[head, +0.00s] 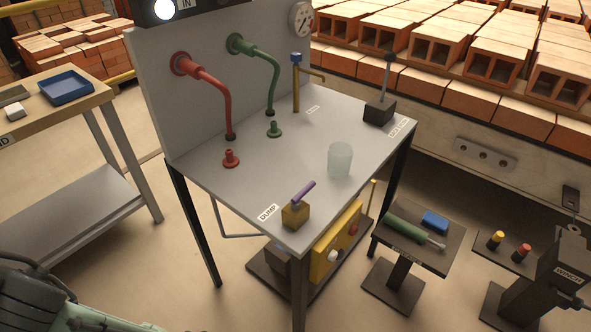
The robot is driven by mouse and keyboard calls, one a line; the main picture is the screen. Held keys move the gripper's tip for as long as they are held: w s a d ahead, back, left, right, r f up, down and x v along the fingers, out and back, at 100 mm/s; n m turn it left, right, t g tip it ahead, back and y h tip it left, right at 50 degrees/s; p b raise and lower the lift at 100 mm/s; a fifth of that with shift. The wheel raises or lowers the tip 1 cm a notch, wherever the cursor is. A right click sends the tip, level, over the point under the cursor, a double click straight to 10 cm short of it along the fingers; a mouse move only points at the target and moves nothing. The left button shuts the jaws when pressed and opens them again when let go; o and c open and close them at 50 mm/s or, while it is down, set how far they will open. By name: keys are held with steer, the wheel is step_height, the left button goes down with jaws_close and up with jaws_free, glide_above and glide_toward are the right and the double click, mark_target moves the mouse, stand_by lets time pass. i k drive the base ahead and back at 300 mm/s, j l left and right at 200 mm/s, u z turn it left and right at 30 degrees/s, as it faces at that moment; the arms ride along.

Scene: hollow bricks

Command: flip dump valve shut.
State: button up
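The dump valve (295,215) is a small brass-yellow block on the near corner of the grey bench. Its purple lever (303,193) sits on top and slants up to the right. The DUMP label (268,212) lies just left of the block. I cannot tell from the lever's angle whether the valve is open or shut. My gripper does not show in this view, and nothing is seen touching the lever.
A clear cup (340,160) stands behind the valve on the grey bench (200,175). Red (205,85) and green (265,75) pipes, a brass tap (296,85) and a black lever box (380,110) stand further back. A small stand (415,245) with tools is at right.

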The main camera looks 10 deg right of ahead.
mark_target(296, 202)
steer(key=j+z, duration=0.15)
steer(key=j, duration=0.4)
steer(key=i+j+z, duration=0.15)
steer(key=j, duration=0.4)
steer(key=j+z, duration=0.15)
steer(key=j, duration=0.4)
steer(key=k+j+z, duration=0.15)
steer(key=j, duration=0.4)
steer(key=j+z, duration=0.15)
steer(key=j, duration=0.4)
steer(key=j+z, duration=0.15)
steer(key=j, duration=0.4)
steer(key=k+j+z, duration=0.15)
steer(key=j, duration=0.4)
steer(key=i, duration=0.45)
